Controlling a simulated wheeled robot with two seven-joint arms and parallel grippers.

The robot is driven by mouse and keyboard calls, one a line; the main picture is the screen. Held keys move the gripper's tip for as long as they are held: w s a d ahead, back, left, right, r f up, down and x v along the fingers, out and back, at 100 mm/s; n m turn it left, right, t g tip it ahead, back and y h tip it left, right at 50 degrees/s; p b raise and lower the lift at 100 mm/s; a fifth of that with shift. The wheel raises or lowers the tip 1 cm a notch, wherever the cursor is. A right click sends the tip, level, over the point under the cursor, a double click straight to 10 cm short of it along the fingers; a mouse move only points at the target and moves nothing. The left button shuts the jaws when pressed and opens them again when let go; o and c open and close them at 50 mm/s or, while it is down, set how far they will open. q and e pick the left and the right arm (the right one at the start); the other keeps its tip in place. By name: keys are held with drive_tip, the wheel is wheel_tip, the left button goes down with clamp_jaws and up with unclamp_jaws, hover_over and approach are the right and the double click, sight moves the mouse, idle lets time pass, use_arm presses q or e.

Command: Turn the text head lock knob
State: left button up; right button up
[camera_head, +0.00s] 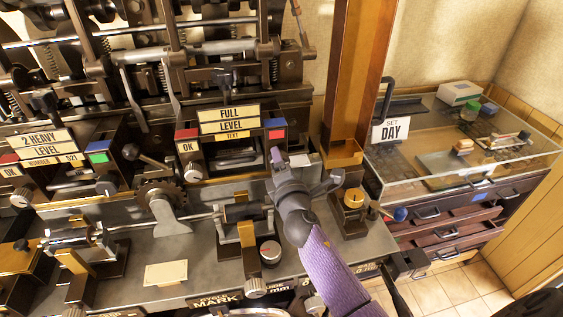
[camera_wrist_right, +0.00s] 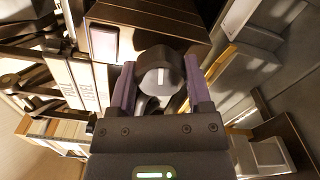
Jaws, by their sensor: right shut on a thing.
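The FULL LEVEL TEXT module (camera_head: 230,122) stands on the machine bench in the head view. It has a red patch at its left and a blue patch at its right. My right gripper (camera_head: 278,156) reaches to the right end of this module, below the blue patch. In the right wrist view, my right gripper (camera_wrist_right: 160,72) has its two purple fingers on either side of a round dark knob (camera_wrist_right: 158,77) with a white line on its grey face. The gripper is shut on this knob. My left gripper is not in view.
Another silver knob (camera_head: 193,172) is at the module's left end. A 2 HEAVY LEVEL module (camera_head: 45,148) stands further left. A brown post (camera_head: 355,70) rises behind my right arm. A SET DAY sign (camera_head: 391,129) and glass case (camera_head: 470,150) stand at the right.

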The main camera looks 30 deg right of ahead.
drive_tip(key=shift+f+n, duration=0.1)
drive_tip(key=shift+n, duration=0.9)
drive_tip(key=o, duration=1.3)
drive_tip(key=v, duration=1)
